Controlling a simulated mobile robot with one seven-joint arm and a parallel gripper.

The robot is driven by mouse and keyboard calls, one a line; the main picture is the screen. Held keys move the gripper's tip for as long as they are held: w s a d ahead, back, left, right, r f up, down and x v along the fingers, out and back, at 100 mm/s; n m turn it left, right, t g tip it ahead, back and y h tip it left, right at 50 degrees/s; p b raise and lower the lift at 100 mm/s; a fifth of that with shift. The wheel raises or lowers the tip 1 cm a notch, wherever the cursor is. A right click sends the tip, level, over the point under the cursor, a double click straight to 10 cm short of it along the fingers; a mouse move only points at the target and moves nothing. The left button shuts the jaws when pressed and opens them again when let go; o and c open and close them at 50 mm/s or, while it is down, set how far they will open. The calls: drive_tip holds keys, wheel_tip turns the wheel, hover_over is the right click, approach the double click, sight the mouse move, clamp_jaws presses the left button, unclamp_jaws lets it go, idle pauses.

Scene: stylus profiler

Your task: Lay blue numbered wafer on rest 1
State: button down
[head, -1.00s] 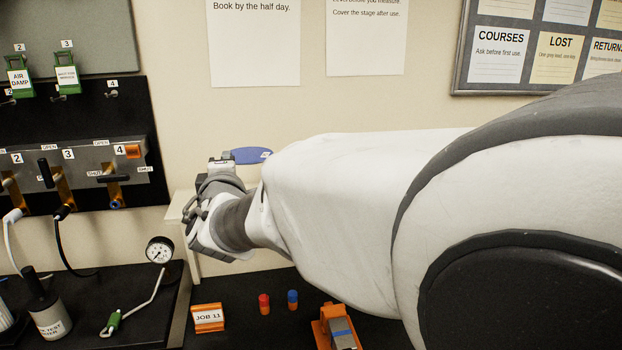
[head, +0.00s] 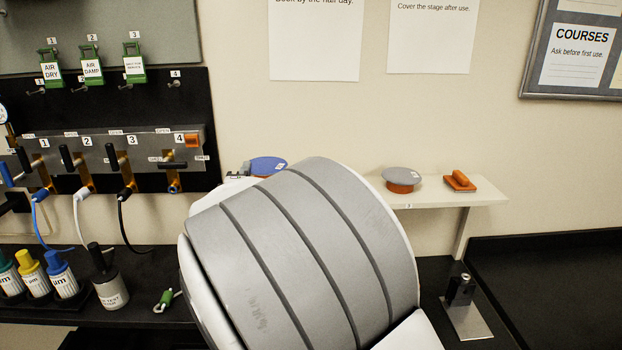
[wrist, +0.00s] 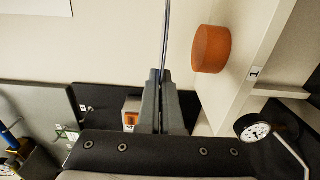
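The blue wafer (head: 268,165) is held flat above the left end of the wall shelf in the head view; a pale mark shows on its top. In the wrist view the wafer (wrist: 167,35) appears edge-on as a thin line between the fingers. My gripper (wrist: 165,78) is shut on its edge. The orange round rest (wrist: 212,48) stands on the shelf by the label 1. The wafer is over it, with a visible gap between them. In the head view my arm hides most of the gripper and part of this rest (head: 260,176).
A grey wafer (head: 402,173) lies on another orange rest (head: 402,188) near label 3. An orange handled block (head: 460,181) stands at the right of the shelf (head: 485,193). A valve panel (head: 110,150) is at left.

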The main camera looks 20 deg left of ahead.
drive_tip(key=shift+w+a+f, duration=0.25)
drive_tip(key=shift+a+f, duration=0.1)
drive_tip(key=shift+a, duration=0.25)
drive_tip(key=shift+a+f, duration=0.1)
drive_tip(key=shift+f, duration=0.15)
wheel_tip(320, 180, down, 3)
drive_tip(key=shift+f+p, duration=0.15)
drive_tip(key=shift+p, duration=0.3)
drive_tip(key=shift+f, duration=0.2)
drive_tip(key=shift+f+b, duration=0.2)
drive_tip(key=shift+b, duration=0.15)
drive_tip(key=c, duration=1.1)
unclamp_jaws()
drive_tip(key=shift+r, duration=0.1)
